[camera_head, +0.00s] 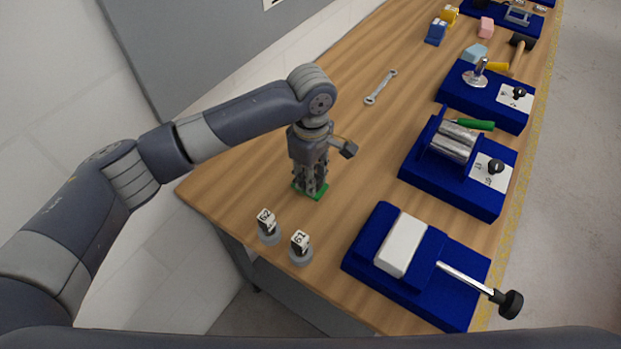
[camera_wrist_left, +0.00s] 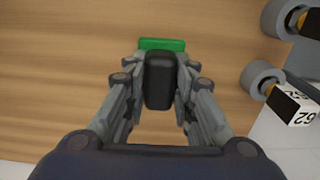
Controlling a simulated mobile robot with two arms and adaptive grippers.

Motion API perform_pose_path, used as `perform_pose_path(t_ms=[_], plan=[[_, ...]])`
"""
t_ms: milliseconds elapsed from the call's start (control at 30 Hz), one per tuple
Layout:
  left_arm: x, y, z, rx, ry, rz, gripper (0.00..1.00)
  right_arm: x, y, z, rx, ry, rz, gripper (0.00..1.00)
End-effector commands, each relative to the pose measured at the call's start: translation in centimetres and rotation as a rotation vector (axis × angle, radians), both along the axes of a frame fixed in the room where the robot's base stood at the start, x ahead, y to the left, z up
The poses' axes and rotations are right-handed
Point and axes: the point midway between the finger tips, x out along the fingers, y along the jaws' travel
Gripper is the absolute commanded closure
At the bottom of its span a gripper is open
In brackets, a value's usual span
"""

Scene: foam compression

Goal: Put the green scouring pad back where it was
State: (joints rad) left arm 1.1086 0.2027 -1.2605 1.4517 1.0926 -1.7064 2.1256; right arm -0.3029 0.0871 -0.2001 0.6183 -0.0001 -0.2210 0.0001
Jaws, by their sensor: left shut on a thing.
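The green scouring pad (camera_head: 319,193) shows as a flat green piece under my left gripper (camera_head: 311,187), on or just above the wooden table near its left front edge. In the left wrist view the pad (camera_wrist_left: 162,44) lies at the fingertips of the left gripper (camera_wrist_left: 161,65). A dark block (camera_wrist_left: 160,82) is between the fingers; I cannot tell if it belongs to the pad. The fingers are shut on the pad and hide most of it. Whether the pad touches the table is unclear. My right gripper is not in view.
Two grey round pieces with labelled white blocks (camera_head: 268,227) (camera_head: 300,248) stand near the front edge. Blue fixtures with a white block (camera_head: 400,244), metal rollers (camera_head: 453,142) and a metal disc (camera_head: 476,79) line the right. A wrench (camera_head: 380,87) lies behind the gripper. Table between is clear.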

Motion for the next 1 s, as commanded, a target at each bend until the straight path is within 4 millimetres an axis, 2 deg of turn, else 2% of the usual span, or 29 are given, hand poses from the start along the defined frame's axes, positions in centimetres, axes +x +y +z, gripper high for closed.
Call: perform_pose_path(t_ms=[167, 467, 500, 600, 1000], plan=[[0.0, 0.0, -1.8, 0.000, 0.000, 0.001, 0.95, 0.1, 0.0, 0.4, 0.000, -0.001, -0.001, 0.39], [0.0, 0.0, -2.0, 0.000, 0.000, 0.000, 0.95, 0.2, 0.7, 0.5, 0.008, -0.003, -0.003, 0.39], [0.0, 0.0, -2.1, -0.001, -0.001, 0.001, 0.73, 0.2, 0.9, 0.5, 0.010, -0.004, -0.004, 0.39], [0.0, 0.0, -2.1, 0.000, -0.001, 0.000, 0.55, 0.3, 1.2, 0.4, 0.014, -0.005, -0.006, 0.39], [0.0, -0.1, -1.6, -0.001, -0.002, -0.001, 0.55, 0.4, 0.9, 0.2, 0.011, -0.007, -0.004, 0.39]])
